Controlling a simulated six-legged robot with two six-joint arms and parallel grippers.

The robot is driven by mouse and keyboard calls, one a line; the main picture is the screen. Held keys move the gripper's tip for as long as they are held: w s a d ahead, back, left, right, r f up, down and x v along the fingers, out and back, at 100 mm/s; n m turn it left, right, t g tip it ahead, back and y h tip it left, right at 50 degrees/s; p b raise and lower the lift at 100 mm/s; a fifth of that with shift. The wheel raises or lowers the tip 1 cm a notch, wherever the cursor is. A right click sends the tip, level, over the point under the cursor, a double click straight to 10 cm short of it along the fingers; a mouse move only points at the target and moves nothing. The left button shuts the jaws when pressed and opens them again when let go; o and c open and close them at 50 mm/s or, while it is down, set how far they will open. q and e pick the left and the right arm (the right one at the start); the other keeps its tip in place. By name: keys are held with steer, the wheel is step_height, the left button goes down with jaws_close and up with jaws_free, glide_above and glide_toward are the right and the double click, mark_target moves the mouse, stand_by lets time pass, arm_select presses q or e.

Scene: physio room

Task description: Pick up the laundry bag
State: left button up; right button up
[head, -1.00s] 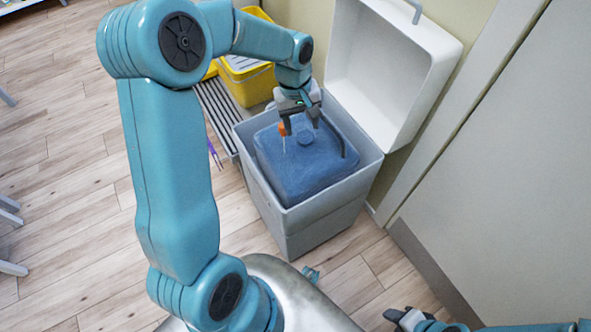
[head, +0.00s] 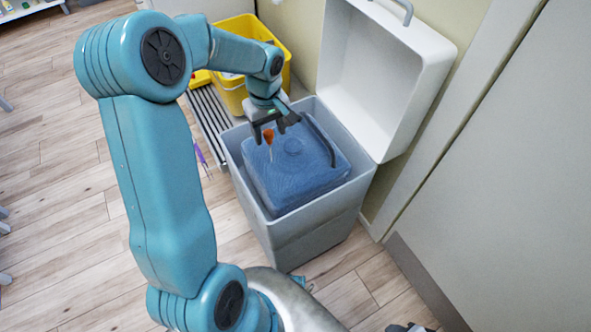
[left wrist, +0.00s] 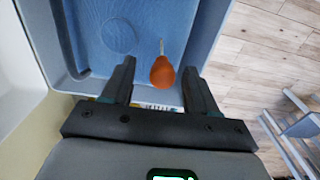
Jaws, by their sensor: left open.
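A blue, box-shaped bag (head: 300,175), which I take for the laundry bag, sits inside an open grey bin (head: 290,235). A dark curved strap or handle (head: 322,140) shows at its right side and at the left in the left wrist view (left wrist: 62,45). An orange bulb (head: 269,135) with a thin pale tip is over the bag's top; whether it touches the bag is unclear. My left gripper (head: 272,130) is open above the bag, and the bulb (left wrist: 162,72) appears between its fingertips. Only a sliver of my right gripper (head: 408,328) shows at the bottom edge.
The bin's white lid (head: 385,80) stands raised behind it, close to the wall. A yellow container (head: 240,85) and a slatted rack (head: 208,115) are to the left. A purple item (head: 200,155) is beside the rack. The wooden floor at left is largely clear.

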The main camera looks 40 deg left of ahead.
mark_target(269, 141)
arm_select(q)
step_height(269, 141, down, 4)
steer(key=shift+s+a+f+b, duration=0.1)
steer(key=shift+s+b, duration=0.05)
steer(key=shift+b, duration=0.15)
jaws_close()
stand_by(1.2)
